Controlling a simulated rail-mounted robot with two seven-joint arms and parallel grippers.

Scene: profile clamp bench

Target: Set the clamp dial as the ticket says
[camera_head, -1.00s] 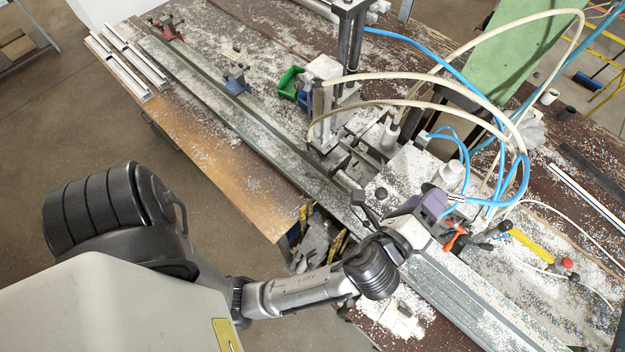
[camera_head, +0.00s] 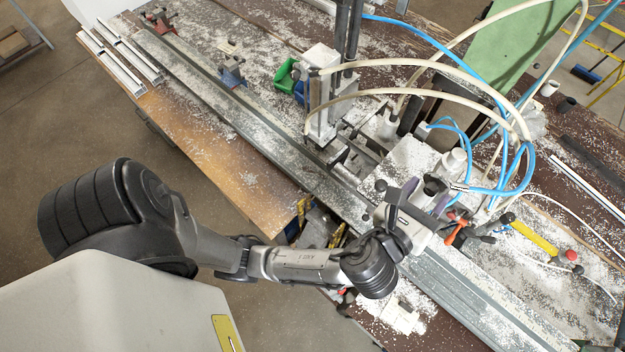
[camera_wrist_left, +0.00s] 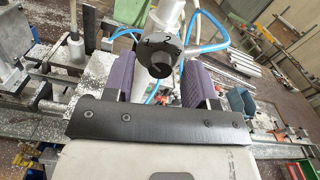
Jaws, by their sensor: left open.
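In the head view a dark round knob (camera_head: 434,186), apparently the dial, shows at my left gripper (camera_head: 428,198). My left gripper (camera_wrist_left: 157,78) is open, with its purple-padded fingers on either side of the dial in the wrist view. Gaps show between the dial and both pads; I cannot tell how deep it sits between them. No readable ticket shows. My right gripper is out of view.
White hoses (camera_head: 430,66) and blue hoses (camera_head: 515,185) loop over the clamp area. Orange-handled tools (camera_head: 458,232) and a yellow bar (camera_head: 534,236) lie right of the gripper. A long metal profile (camera_head: 240,110) runs across the bench. Green bin (camera_head: 285,74) stands farther back.

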